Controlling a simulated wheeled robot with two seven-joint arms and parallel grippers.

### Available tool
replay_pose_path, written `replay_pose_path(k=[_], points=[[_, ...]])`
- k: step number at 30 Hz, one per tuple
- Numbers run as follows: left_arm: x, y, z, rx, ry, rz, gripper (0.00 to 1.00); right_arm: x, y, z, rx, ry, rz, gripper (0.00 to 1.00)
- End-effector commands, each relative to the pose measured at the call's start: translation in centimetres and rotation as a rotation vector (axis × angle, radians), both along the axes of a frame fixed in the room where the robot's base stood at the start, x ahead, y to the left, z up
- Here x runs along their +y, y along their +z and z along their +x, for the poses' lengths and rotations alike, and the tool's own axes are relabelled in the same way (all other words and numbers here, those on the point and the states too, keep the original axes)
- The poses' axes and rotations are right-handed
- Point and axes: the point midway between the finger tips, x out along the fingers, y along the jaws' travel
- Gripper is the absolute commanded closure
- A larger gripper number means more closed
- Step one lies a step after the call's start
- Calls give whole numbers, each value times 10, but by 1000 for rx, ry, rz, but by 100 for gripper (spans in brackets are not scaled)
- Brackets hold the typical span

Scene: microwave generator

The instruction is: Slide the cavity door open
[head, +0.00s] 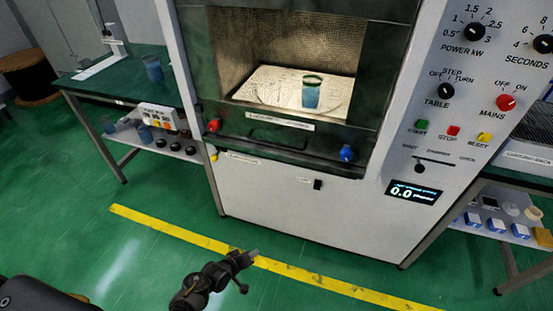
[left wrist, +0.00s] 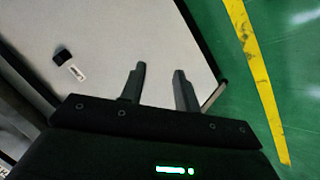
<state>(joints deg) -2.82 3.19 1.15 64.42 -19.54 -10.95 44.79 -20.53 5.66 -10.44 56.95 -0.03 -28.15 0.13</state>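The microwave cabinet (head: 290,205) stands in front of me. Its cavity door (head: 235,118) is a dark green frame around the opening, with a labelled lower rail and a dark handle bar (head: 265,143) beneath. A blue beaker (head: 311,92) stands on a pale plate inside the lit cavity. I cannot tell whether a clear pane covers the opening. My left gripper (head: 245,266) is low in front of the cabinet, well below the handle and apart from it. In the left wrist view its two fingers (left wrist: 160,78) are spread with nothing between them. My right gripper is not in view.
A red knob (head: 214,125) and a blue knob (head: 347,153) flank the handle. Dials and buttons fill the right panel, above a display (head: 413,193). A green-topped bench (head: 120,80) stands left, shelves right. The green floor before the yellow line (head: 190,234) is clear.

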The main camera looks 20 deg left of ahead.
Motion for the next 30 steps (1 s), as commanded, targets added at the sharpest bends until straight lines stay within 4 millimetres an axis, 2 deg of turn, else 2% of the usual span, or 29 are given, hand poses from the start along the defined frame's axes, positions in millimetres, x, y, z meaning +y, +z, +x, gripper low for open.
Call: replay_pose_path(k=[1, 2, 3, 5, 6, 9, 12, 16, 22, 26, 30], points=[[0, 25, 53, -107, 53, -117, 68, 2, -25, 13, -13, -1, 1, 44], [0, 50, 77, -160, 79, -192, 68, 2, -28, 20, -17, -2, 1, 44], [1, 85, 105, -228, 105, -292, 68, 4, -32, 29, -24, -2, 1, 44], [3, 139, 136, -317, 123, -433, 68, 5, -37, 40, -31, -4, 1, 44], [5, 172, 150, -368, 125, -520, 68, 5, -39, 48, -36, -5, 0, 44], [8, 243, 165, -459, 105, -690, 68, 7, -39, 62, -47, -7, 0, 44], [10, 288, 166, -505, 79, -796, 68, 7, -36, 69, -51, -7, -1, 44], [11, 315, 164, -526, 61, -856, 68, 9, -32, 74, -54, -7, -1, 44], [9, 321, 168, -527, 58, -866, 68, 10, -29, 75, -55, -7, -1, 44], [2, 324, 182, -528, 59, -867, 68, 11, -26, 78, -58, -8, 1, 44], [-9, 328, 206, -528, 59, -867, 68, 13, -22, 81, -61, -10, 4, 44]])
